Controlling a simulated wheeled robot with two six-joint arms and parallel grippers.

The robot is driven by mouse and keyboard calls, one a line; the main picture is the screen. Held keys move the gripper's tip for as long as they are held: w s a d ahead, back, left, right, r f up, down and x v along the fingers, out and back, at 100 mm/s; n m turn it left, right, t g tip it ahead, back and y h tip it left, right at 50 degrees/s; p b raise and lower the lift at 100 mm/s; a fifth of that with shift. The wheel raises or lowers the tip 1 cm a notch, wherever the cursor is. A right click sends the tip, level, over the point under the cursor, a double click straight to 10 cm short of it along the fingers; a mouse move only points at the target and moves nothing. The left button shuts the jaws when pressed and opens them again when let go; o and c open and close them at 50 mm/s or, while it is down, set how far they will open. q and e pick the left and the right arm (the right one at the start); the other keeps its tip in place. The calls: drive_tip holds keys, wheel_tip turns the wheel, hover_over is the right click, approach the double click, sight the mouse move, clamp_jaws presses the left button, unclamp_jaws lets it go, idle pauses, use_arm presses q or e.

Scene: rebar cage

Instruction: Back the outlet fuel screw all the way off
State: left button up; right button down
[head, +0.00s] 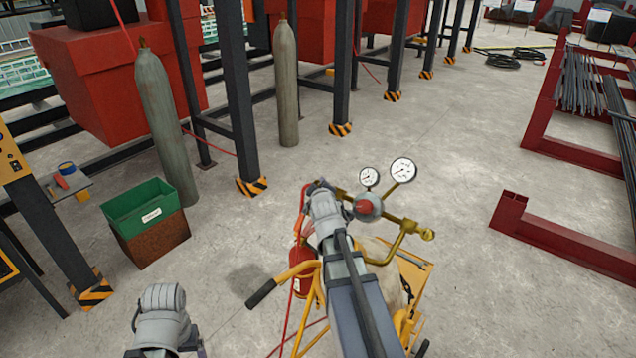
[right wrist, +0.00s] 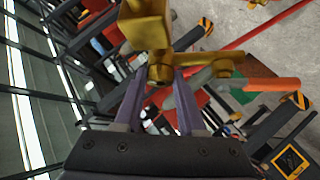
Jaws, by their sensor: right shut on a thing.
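The regulator (head: 368,207) is a round grey body with a red centre, two white dial gauges (head: 403,170) and brass pipes, on the yellow cylinder cart. My right gripper (head: 322,187) is at the left end of its brass fittings and hides much of that end. In the right wrist view, its two fingers (right wrist: 160,100) are closed around a small brass piece, which I take for the outlet fuel screw (right wrist: 160,73), below a brass block (right wrist: 146,24). The threads are not visible. My left gripper (head: 198,346) is low at the left, away from the regulator; its fingers are mostly hidden.
The yellow cart (head: 412,283) carries a red extinguisher-like bottle (head: 303,266) and a black-gripped handle (head: 275,287). Two grey cylinders (head: 164,125) stand near dark posts. A green bin (head: 140,206) is at the left and a red rack (head: 560,240) at the right. Open concrete lies between.

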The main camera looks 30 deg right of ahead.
drive_tip(key=n+y+p, duration=0.1)
drive_tip(key=n+g+y+p, duration=0.1)
drive_tip(key=n+p, duration=0.1)
drive_tip(key=r+n+p, duration=0.1)
drive_tip(key=shift+w+d+g+y+p, duration=0.1)
drive_tip(key=shift+d+g+y+p, duration=0.2)
drive_tip(key=shift+y, duration=0.1)
drive_tip(key=n+g+p, duration=0.1)
drive_tip(key=n+p, duration=0.1)
drive_tip(key=shift+n+y, duration=0.4)
drive_tip(key=shift+f+n+g+p, duration=0.1)
drive_tip(key=shift+n+g+p, duration=0.3)
drive_tip(key=shift+g+p, duration=0.15)
drive_tip(key=c, duration=0.8)
unclamp_jaws()
drive_tip(key=shift+d+f+y, duration=0.1)
drive_tip(key=shift+y, duration=0.2)
drive_tip(key=shift+o, duration=0.2)
